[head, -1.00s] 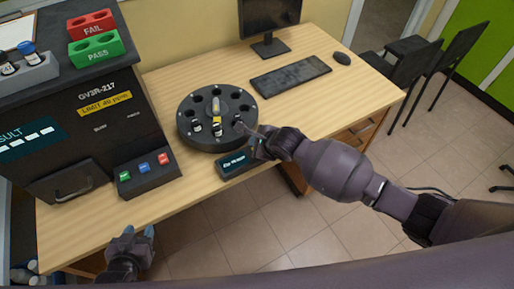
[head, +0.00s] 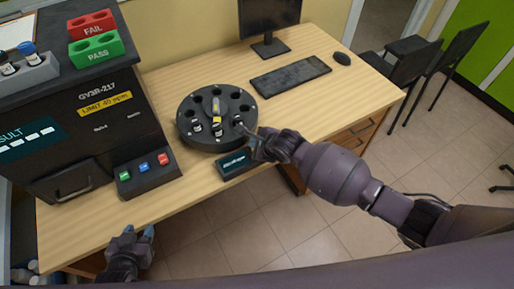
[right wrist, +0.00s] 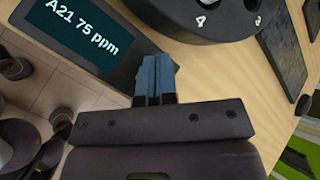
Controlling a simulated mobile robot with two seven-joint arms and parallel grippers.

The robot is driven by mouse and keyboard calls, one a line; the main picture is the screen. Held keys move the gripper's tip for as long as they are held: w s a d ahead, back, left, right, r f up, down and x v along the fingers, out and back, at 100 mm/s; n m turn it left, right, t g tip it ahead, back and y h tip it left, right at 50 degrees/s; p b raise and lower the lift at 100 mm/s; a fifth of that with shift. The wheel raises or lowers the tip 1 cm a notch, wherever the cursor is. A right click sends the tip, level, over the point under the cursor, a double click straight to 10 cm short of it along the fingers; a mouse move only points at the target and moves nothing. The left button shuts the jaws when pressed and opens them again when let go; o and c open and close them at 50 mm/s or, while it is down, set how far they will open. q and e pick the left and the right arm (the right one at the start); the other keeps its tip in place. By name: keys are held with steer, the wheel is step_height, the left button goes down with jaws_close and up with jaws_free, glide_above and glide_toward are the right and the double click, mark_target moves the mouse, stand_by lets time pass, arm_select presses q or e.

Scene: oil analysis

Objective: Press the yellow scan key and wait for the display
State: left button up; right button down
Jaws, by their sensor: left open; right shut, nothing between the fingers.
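The small scanner box with a dark display (head: 235,161) stands at the desk's front edge, below the round black carousel (head: 190,142). In the right wrist view its display (right wrist: 80,30) reads "A21 75 ppm". I cannot make out the yellow scan key; my right gripper covers the right end of the box. My right gripper (head: 254,140) is shut and empty at that end; its blue fingertips (right wrist: 154,62) also show in the right wrist view. I cannot tell whether they touch the box. My left gripper (head: 139,232) is open and empty in front of the desk edge.
The carousel holds several vials. A black analyser (head: 85,125) labelled "LIMIT 40 ppm" stands at the left, with green, blue and red keys in front. A red FAIL rack (head: 92,29) and green PASS rack (head: 96,54) sit on top. A keyboard (head: 290,76) lies behind.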

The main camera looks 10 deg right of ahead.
steer(key=shift+f, duration=0.3)
stand_by(0.4)
steer(key=shift+f, duration=0.25)
steer(key=shift+r, duration=0.1)
stand_by(0.4)
steer(key=shift+r+p, duration=0.45)
steer(key=shift+r, duration=0.05)
steer(key=shift+r+p, duration=0.35)
steer(key=shift+p, duration=0.1)
step_height(320, 180, up, 3)
steer(key=p, duration=0.3)
steer(key=shift+f, duration=0.1)
step_height(320, 180, up, 2)
steer(key=shift+r+p, duration=0.15)
steer(key=shift+p, duration=1)
